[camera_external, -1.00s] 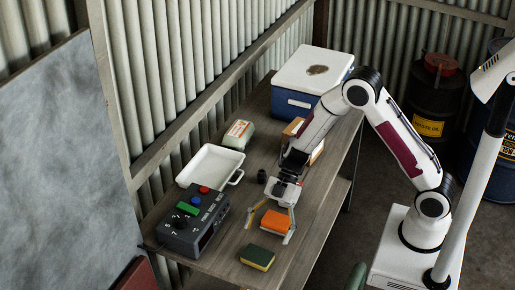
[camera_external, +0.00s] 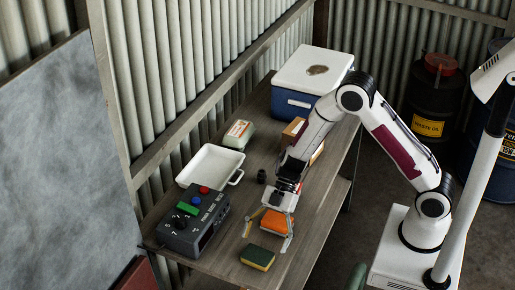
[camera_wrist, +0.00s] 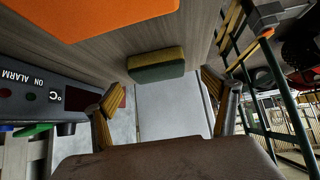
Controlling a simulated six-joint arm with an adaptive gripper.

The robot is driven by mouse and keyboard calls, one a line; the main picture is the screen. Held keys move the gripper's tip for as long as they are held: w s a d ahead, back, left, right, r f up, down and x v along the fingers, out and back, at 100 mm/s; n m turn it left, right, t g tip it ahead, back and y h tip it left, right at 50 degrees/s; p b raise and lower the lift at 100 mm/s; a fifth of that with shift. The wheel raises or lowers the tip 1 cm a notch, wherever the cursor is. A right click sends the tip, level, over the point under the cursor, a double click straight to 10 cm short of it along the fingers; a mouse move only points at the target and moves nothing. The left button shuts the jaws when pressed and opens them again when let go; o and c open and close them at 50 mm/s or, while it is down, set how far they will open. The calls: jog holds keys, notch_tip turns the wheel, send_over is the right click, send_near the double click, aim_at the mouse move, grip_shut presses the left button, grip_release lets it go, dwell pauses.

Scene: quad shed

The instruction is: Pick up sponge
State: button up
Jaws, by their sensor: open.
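The sponge (camera_external: 257,257) is a small block, green on one broad side and yellow on the other, lying near the front end of the bench. It also shows in the wrist view (camera_wrist: 157,66), above and between the fingertips in the picture. My gripper (camera_external: 267,241) is open, its fingers spread, just behind the sponge in the external view. The sponge looks apart from both fingers. An orange block (camera_external: 279,224) shows between and behind the fingers; it fills the upper left of the wrist view (camera_wrist: 85,15). I cannot tell how high the fingertips are above the bench.
A dark control box (camera_external: 190,222) with coloured buttons stands left of my gripper. A white tray (camera_external: 208,165), a wrapped package (camera_external: 238,134), a small dark cylinder (camera_external: 261,177), a cardboard box (camera_external: 293,131) and a blue cooler (camera_external: 293,104) stand farther back. The bench edge is close by the sponge.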

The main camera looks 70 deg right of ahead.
aim_at(258, 254)
jog(key=shift+x, duration=2.6)
jog(key=shift+w+a+r, duration=0.15)
jog(key=shift+w+r, duration=0.05)
jog(key=c, duration=0.8)
